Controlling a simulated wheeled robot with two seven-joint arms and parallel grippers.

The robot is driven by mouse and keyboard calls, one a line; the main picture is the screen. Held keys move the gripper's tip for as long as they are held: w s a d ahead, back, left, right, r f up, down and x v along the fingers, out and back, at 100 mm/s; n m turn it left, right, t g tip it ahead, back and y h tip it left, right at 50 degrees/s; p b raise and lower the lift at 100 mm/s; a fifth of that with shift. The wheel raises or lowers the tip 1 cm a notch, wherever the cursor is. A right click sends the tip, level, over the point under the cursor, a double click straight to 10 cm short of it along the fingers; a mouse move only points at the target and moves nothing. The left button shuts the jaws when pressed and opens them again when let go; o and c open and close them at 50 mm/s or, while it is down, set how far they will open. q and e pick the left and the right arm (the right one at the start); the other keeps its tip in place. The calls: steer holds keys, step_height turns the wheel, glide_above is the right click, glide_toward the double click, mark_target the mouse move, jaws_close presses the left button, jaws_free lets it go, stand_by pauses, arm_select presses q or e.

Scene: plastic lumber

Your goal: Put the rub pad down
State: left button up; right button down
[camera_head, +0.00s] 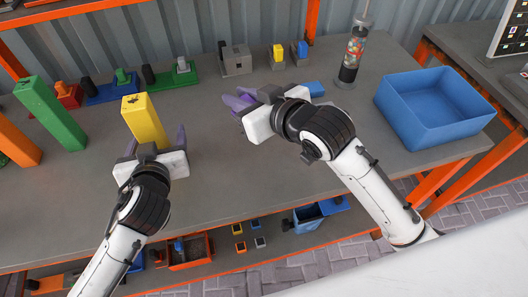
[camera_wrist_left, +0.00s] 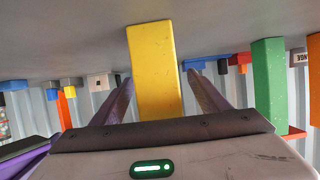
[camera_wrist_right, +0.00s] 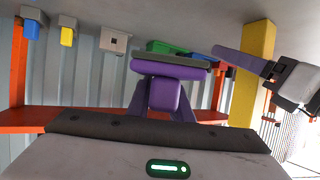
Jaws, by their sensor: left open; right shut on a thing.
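The rub pad (camera_wrist_right: 172,70) is purple with a grey strip along one side. It is between the purple fingers of my right gripper (camera_wrist_right: 163,100), which is shut on its handle. In the head view the pad (camera_head: 238,101) shows as a purple shape at the tip of my right gripper (camera_head: 246,112), partly hidden by it, low over the table (camera_head: 255,165). I cannot tell whether its grey side touches the table. My left gripper (camera_head: 156,143) is open, its fingers on either side of an upright yellow block (camera_head: 144,118). The block also shows in the left wrist view (camera_wrist_left: 156,70).
A blue bin (camera_head: 430,112) stands at the right. A jar of coloured bits (camera_head: 352,55) is at the back. Green (camera_head: 50,112) and orange (camera_head: 15,140) blocks stand at the left. Coloured fixtures (camera_head: 170,76) line the back. The table's front middle is clear.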

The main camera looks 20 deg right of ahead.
steer(key=shift+s+d+f, duration=0.25)
steer(key=shift+d+f, duration=0.2)
steer(key=shift+d, duration=0.05)
steer(key=shift+s+d+f, duration=0.25)
steer(key=shift+d+f, duration=0.15)
steer(key=shift+d, duration=0.05)
step_height(320, 180, down, 6)
steer(key=shift+d+r, duration=0.1)
steer(key=shift+r, duration=0.15)
steer(key=shift+f, duration=2.1)
steer(key=shift+f, duration=0.15)
steer(key=c, duration=1.6)
jaws_free()
